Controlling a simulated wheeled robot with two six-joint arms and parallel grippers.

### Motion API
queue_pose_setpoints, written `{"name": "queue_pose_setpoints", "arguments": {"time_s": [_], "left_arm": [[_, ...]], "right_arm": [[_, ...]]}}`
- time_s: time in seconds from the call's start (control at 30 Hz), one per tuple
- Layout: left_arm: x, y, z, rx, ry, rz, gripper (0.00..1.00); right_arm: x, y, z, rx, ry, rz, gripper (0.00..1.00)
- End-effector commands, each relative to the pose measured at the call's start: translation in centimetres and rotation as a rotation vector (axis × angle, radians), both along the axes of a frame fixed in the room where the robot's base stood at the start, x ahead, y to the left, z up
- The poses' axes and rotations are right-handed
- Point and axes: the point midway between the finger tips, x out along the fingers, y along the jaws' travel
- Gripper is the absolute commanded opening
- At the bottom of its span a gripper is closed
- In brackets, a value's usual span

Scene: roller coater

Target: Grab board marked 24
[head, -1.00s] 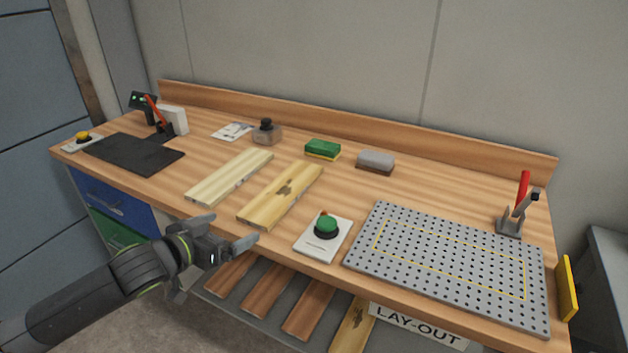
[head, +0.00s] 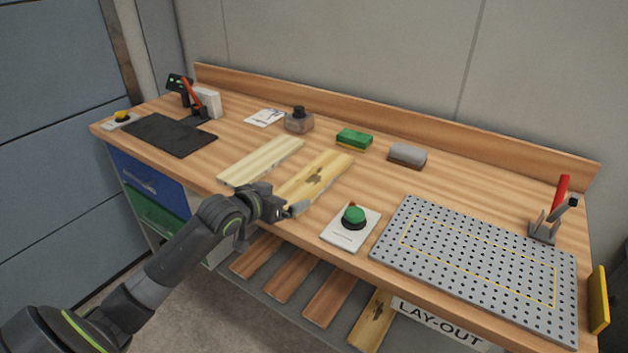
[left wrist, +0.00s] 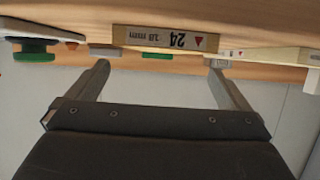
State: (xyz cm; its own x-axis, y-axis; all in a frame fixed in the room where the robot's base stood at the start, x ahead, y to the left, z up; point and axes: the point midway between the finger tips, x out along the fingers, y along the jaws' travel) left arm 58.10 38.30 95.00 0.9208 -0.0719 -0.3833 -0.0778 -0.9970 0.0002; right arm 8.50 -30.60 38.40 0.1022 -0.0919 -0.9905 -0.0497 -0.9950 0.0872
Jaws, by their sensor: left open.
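The board marked 24 (left wrist: 165,38) shows its end face in the left wrist view, with a "24", smaller print and a red triangle, upside down. In the head view it appears to be the yellowish board with a dark knot (head: 318,179), lying flat at the bench's front edge. My left gripper (head: 279,201) is at the near end of this board. In the left wrist view its fingers (left wrist: 160,67) are apart with nothing between them, and the board end lies beyond the gap. My right gripper is not in view.
A paler board (head: 262,161) lies just left of it, and a green button on a white plate (head: 353,218) stands to the right. A perforated grey plate (head: 480,265) fills the bench's right part. Several boards lie on a shelf below (head: 293,281).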

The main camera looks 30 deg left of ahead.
Motion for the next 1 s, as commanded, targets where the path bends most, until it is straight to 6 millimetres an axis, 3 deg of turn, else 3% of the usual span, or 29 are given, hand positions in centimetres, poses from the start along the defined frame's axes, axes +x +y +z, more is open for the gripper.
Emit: {"name": "queue_pose_setpoints", "arguments": {"time_s": [0.27, 0.6, 0.93, 1.0], "left_arm": [[1.5, -0.1, -0.7, -0.001, 0.001, 0.000, 1.00], [5.0, -0.2, -2.6, -0.003, -0.001, 0.000, 1.00], [5.4, -0.2, -2.8, 0.001, 0.000, 0.000, 1.00], [5.4, -0.2, -2.8, 0.001, 0.000, 0.000, 0.92]], "right_arm": [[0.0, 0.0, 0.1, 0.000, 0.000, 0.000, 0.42], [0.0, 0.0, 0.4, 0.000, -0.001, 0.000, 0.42], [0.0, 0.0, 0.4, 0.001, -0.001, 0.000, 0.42], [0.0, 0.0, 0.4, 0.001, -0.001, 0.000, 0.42]]}}
